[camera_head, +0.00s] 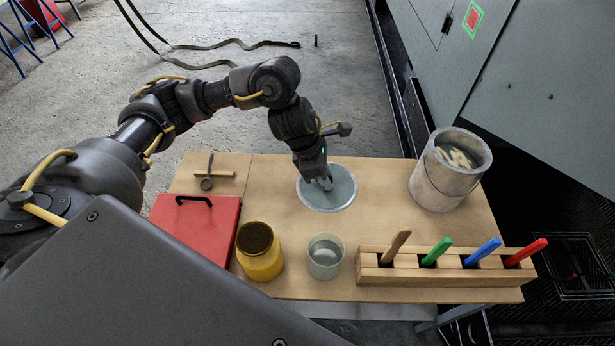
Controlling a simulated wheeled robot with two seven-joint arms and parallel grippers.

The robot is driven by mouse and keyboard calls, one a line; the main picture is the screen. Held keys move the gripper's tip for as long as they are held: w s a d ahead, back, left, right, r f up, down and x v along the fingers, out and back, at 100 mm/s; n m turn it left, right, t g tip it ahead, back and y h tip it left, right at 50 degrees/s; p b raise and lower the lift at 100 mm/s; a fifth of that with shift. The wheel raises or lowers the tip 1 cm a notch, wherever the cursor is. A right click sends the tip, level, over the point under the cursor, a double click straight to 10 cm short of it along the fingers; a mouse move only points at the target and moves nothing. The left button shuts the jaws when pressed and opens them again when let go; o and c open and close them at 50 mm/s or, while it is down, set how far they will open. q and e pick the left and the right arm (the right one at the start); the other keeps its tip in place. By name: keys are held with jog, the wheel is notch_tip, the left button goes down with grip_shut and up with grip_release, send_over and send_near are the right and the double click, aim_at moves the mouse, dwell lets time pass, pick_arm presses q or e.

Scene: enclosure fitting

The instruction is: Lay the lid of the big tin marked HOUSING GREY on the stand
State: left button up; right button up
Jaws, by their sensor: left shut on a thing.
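My left gripper (326,184) points down and is shut on a round grey disc with a pale rim, the lid (341,194). The lid looks roughly level over the middle of the table. I cannot tell whether it touches what is below it. The big grey tin (431,190) stands open at the right back of the table, with pale streaked contents. No marking on it can be read. My right gripper is not in view.
A red case (190,225) with a black handle, a yellow jar (260,262) and a pale cup (325,258) stand left and front on the table (400,228). A wooden rack (440,269) holds several coloured handles at the front right.

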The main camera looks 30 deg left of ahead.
pick_arm(q)
jog(key=w+a+f, duration=0.1)
jog(key=a, duration=0.1)
jog(key=w+a+f, duration=0.1)
jog(key=w+a, duration=0.1)
jog(key=shift+f, duration=0.2)
jog(key=w+a+f, duration=0.1)
jog(key=f, duration=0.1)
jog(key=w+a+f, duration=0.1)
jog(key=a, duration=0.1)
jog(key=w+a+f, duration=0.1)
jog(key=f, duration=0.1)
jog(key=shift+w+a+f+b, duration=0.1)
jog(key=shift+a+f+b, duration=0.1)
jog(key=shift+f+b, duration=0.15)
jog(key=shift+w+a+f+b, duration=0.15)
jog(key=shift+f+b, duration=0.1)
jog(key=shift+f, duration=0.65)
jog(key=shift+a+f+b, duration=0.1)
jog(key=shift+f+b, duration=0.1)
jog(key=shift+f, duration=0.7)
jog(key=shift+f, duration=0.2)
jog(key=o, duration=0.8)
jog(key=shift+r, duration=0.1)
